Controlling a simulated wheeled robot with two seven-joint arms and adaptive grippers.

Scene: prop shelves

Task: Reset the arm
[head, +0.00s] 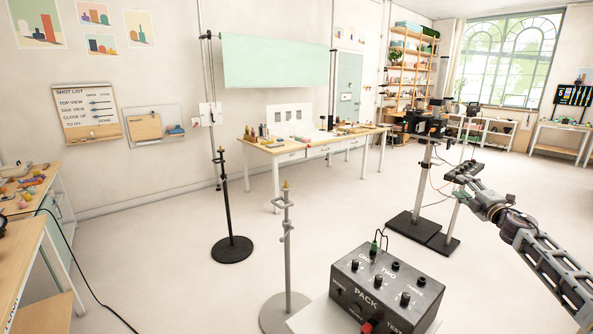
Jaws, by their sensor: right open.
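My right arm comes in from the lower right. Its gripper (462,176) is out in the air at the right, apart from any object, and its jaws are open with nothing seen between them. Behind it in the picture are thin metal posts on dark square bases (411,228). My left arm and left gripper are not in view.
A dark box marked PACK (345,284), with knobs and a green plug, stands front centre. Grey (288,250) and black (227,200) stands rise left of it. Open floor lies between.

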